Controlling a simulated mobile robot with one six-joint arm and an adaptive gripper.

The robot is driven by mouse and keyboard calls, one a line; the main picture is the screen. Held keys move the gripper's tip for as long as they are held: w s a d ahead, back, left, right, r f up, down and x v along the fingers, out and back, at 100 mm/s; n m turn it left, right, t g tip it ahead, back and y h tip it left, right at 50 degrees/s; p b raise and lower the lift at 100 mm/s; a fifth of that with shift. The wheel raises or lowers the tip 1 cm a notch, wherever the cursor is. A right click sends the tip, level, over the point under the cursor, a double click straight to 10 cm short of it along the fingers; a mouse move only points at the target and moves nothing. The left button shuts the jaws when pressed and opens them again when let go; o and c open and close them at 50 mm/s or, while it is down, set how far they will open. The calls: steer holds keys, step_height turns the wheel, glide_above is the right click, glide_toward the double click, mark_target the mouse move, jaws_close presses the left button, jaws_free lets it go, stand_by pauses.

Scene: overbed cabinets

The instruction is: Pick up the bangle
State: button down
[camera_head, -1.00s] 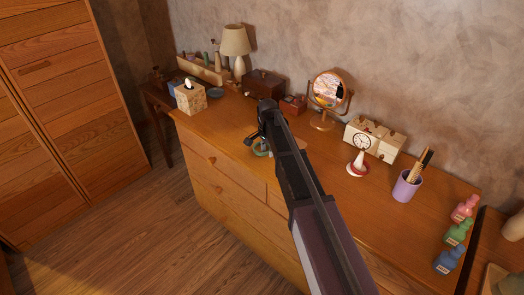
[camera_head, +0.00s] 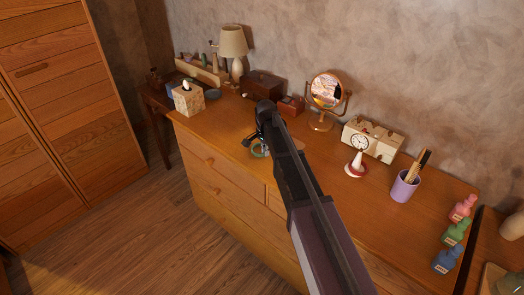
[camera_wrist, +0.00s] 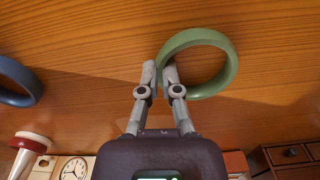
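A green bangle (camera_wrist: 222,47) lies at the top centre of the wrist view, over the wooden dresser top. My gripper (camera_wrist: 160,74) has its two fingers close together, one on each side of the bangle's near-left rim, and looks shut on it. I cannot tell clearly whether the bangle is clear of the wood. In the head view the green bangle (camera_head: 260,151) shows just below my gripper (camera_head: 254,140), partly hidden by my arm. A dark blue ring (camera_wrist: 16,82) lies apart at the left edge of the wrist view.
On the dresser (camera_head: 225,125) stand a tissue box (camera_head: 188,98), a round mirror (camera_head: 327,90), a clock (camera_head: 360,142), a red-and-white cone (camera_head: 356,163), a purple pen cup (camera_head: 404,187) and small bottles (camera_head: 455,232). A lamp (camera_head: 234,45) and brown box (camera_head: 262,84) are behind.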

steer(key=shift+r, duration=0.1)
step_height(320, 180, up, 3)
steer(key=p, duration=0.3)
steer(key=shift+r, duration=0.15)
steer(key=s+d, duration=0.1)
steer(key=s, duration=0.4)
steer(key=s+d+r+p, duration=0.1)
steer(key=s, duration=0.4)
steer(key=s+d+p, duration=0.1)
steer(key=s+d, duration=0.1)
steer(key=s, duration=0.3)
steer(key=shift+s+r, duration=0.25)
steer(key=shift+a, duration=0.1)
